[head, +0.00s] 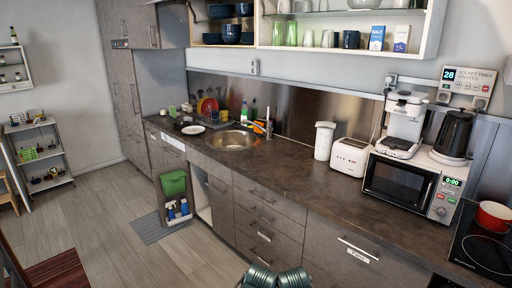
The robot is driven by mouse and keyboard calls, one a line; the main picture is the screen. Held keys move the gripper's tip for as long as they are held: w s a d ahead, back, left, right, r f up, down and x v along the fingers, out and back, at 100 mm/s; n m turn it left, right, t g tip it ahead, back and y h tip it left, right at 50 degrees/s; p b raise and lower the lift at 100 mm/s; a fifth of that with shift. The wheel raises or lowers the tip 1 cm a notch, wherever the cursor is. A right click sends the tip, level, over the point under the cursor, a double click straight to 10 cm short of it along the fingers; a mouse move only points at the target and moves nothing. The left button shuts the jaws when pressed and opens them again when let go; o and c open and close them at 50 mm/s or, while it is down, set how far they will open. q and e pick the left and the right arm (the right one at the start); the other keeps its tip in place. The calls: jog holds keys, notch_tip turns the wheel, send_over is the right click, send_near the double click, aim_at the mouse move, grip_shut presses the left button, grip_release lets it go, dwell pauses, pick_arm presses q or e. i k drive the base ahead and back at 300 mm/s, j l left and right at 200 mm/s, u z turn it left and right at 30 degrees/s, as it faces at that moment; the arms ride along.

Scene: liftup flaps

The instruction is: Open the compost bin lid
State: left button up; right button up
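A green compost bin (174,184) hangs on the inner side of an open cabinet door (161,201) below the sink, left of the middle in the head view. Its lid looks down over the top, but the bin is too small to be sure.
Blue spray bottles (184,207) sit in a rack below the bin. The open cabinet (201,200) is right of the door. A grey mat (160,226) lies on the floor by the door. The wooden floor (120,247) in front is clear. A dark red chair or table (57,272) stands bottom left.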

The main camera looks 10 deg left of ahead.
aim_at(175, 175)
jog(key=i+j, duration=0.2)
jog(key=i, duration=0.35)
jog(key=i+j, duration=0.15)
jog(key=i, duration=0.4)
jog(key=i+j, duration=0.4)
jog(key=j, duration=0.15)
jog(key=i+j, duration=0.4)
jog(key=j, duration=0.15)
jog(key=i+j, duration=0.85)
jog(key=j, duration=0.2)
jog(key=z, duration=0.05)
